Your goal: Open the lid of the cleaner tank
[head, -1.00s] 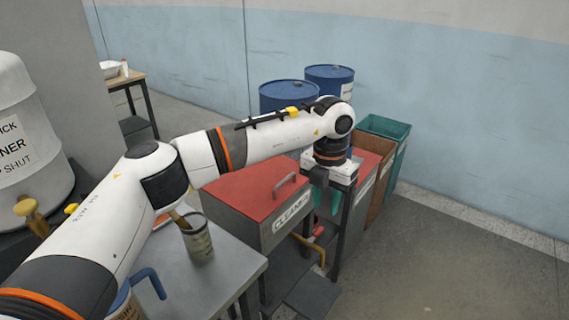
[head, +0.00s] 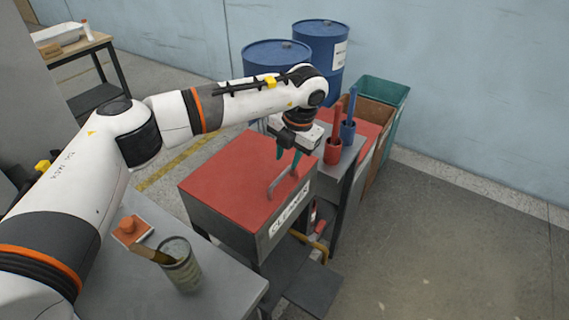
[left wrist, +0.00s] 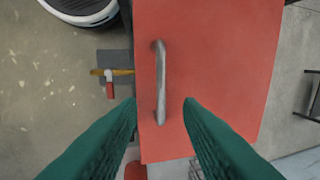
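The cleaner tank (head: 221,214) is a grey box with a "CLEANER" label on its front. Its flat red lid (head: 225,180) is closed. A grey bar handle (head: 271,193) stands on the lid near its right edge; it also shows in the left wrist view (left wrist: 161,85). My left gripper (head: 288,164) points down just above the handle, with its teal fingers apart. In the left wrist view, the fingers (left wrist: 160,101) lie on either side of the handle's near part, with nothing held between them. My right gripper is out of view.
A red cup (head: 333,151) and a blue cup (head: 347,132) with brushes stand on a stand right of the tank. Bins (head: 385,92) and blue drums (head: 320,52) are behind. A can (head: 181,268) stands on the near table. Floor at right is clear.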

